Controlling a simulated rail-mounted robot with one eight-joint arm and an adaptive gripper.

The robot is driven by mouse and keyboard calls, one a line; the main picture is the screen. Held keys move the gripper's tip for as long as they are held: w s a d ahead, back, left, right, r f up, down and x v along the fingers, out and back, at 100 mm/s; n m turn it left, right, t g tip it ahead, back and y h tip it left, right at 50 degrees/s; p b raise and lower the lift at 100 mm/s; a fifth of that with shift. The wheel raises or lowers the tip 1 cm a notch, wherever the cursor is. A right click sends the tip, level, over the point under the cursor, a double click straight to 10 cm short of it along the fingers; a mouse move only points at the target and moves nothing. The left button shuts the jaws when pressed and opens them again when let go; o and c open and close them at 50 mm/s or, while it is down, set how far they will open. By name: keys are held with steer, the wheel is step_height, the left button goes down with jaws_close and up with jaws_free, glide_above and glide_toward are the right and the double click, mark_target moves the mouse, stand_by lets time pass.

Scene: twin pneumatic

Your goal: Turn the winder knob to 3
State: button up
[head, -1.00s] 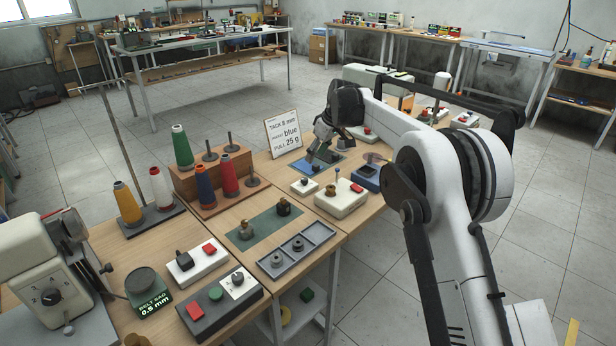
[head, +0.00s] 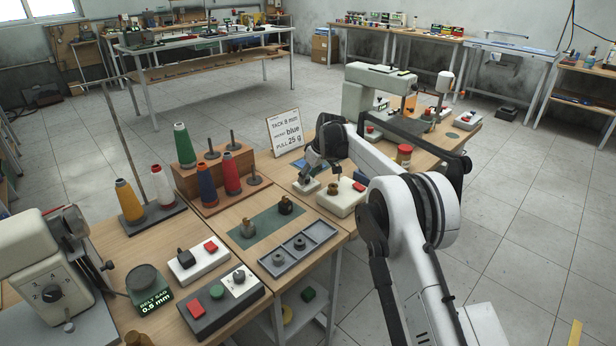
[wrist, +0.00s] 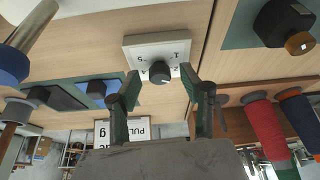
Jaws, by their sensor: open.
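A small white dial box with a dark round knob shows in the wrist view; the knob (wrist: 159,72) stands at the middle of the numbered plate (wrist: 132,45). Digits including 1 and 2 show around it, but its pointer setting is too small to read. No label says that this is the winder knob. The same white box (head: 304,188) shows in the head view, left of the larger cream box. My gripper (wrist: 160,87) is open, with its fingertips on either side of the knob in the picture. I cannot tell whether they touch it.
The cream box (head: 341,203) with a brass knob and red button stands close right. A dark green mat (head: 266,227) with two knobbed pieces and a grey tray (head: 297,248) lie nearer. Thread cones on a wooden stand (head: 214,194) are left. A sign (head: 286,133) stands behind.

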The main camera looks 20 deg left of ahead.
steer(key=shift+c, duration=0.3)
jaws_close()
steer(key=shift+m, duration=0.3)
steer(key=m+t+b, duration=0.1)
steer(key=m, duration=0.1)
steer(key=m+t+h+b, duration=0.1)
steer(key=m, duration=0.2)
steer(key=shift+s+a, duration=0.15)
steer(key=m+h, duration=0.1)
steer(key=m, duration=0.2)
steer(key=m+t+h, duration=0.1)
steer(key=m, duration=0.2)
steer(key=shift+a, duration=0.1)
steer(key=shift+h, duration=0.3)
steer(key=shift+o, duration=0.3)
jaws_free()
